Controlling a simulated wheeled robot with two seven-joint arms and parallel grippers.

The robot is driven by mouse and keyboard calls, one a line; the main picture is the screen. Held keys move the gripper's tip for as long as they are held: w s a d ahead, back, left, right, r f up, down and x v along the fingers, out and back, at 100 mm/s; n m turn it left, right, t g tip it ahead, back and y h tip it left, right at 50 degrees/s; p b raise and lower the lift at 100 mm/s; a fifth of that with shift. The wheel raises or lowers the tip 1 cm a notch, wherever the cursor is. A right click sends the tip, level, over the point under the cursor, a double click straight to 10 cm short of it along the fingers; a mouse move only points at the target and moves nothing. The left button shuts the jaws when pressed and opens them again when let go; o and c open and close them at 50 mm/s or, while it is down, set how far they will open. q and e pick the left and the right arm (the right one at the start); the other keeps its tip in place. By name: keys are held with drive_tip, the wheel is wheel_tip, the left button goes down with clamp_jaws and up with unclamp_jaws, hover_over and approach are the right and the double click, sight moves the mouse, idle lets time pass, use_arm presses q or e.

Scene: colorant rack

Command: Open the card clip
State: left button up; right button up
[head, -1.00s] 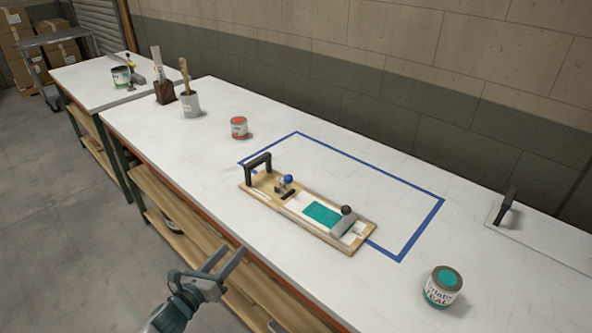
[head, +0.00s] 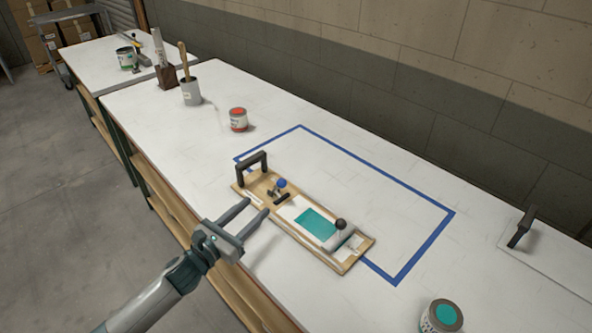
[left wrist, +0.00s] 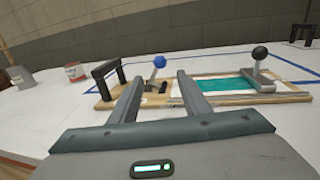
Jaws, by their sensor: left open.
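The wooden board (head: 300,249) lies on the white table, partly inside a blue taped rectangle. It has a black handle (head: 251,162) at its left end and a teal card (head: 315,223) on a white sheet. A small clip lever with a blue knob (head: 281,183) stands near the handle; its knob also shows in the left wrist view (left wrist: 159,62). A grey block with a black knob (head: 340,224) sits at the card's right end. My left gripper (head: 257,207) is open and empty, at the board's near side, fingers pointing toward the clip. My right gripper is out of view.
A red-labelled can (head: 238,120) stands behind the board, and a teal paint can (head: 441,316) stands at the front right. A cup with a brush (head: 191,93) is at the far left. A black-handled plate (head: 522,227) lies at right. The taped area (head: 449,216) behind the board is clear.

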sight(278, 186)
use_arm(q)
drive_tip(key=shift+r, duration=0.1)
idle(0.4)
drive_tip(key=shift+w+d+r, duration=0.1)
drive_tip(key=shift+w+d, duration=0.15)
drive_tip(key=shift+w, duration=0.15)
drive_tip(key=p+x, duration=0.4)
drive_tip(key=x, duration=1.2)
drive_tip(key=shift+w+d, duration=0.15)
clamp_jaws()
